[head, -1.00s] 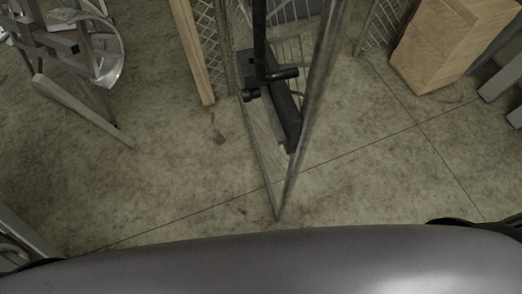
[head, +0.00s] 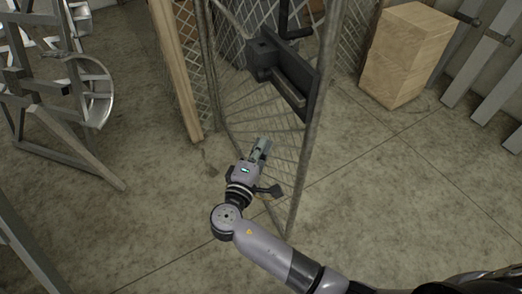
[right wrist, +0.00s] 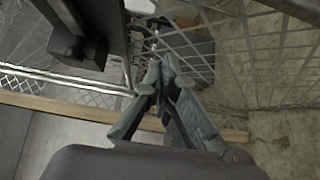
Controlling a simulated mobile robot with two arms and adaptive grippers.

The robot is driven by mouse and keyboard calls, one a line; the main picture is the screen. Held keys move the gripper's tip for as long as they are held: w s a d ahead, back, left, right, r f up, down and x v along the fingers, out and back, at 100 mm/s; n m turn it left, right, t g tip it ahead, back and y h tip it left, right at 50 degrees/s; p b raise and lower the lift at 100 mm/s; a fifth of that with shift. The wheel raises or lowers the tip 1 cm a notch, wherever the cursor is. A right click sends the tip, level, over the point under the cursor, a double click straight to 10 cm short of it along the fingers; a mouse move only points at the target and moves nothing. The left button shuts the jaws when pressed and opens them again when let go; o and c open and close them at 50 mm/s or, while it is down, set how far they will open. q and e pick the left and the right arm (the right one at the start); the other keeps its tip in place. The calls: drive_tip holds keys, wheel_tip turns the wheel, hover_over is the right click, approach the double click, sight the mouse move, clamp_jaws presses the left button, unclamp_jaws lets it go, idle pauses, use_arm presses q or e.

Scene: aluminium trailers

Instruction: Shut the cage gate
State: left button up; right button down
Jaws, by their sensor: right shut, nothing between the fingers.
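The cage gate (head: 306,150) is a wire-mesh panel in a metal tube frame. It stands at an angle to the mesh behind it, its near edge reaching toward me. A black latch box (head: 267,52) with a handle sits high on it. My right gripper (head: 264,145) is shut and empty, beside the lower mesh and left of the near upright. Whether it touches the mesh I cannot tell. In the right wrist view the closed fingers (right wrist: 163,72) point toward mesh, with part of a dark box at upper left. My left gripper is out of view.
A wooden post (head: 177,75) stands left of the gate. A wooden block (head: 405,55) is on the floor at right, near metal rails (head: 478,65). A metal frame (head: 75,135) stands at left. The concrete floor (head: 390,200) is clear at front right.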

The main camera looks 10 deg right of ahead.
sight(288, 113)
drive_tip(key=w+d+p, duration=0.1)
drive_tip(key=w+d, duration=0.2)
drive_tip(key=w+d+p, duration=0.1)
drive_tip(key=w+d, duration=0.2)
drive_tip(key=d, duration=0.1)
drive_tip(key=shift+p, duration=0.35)
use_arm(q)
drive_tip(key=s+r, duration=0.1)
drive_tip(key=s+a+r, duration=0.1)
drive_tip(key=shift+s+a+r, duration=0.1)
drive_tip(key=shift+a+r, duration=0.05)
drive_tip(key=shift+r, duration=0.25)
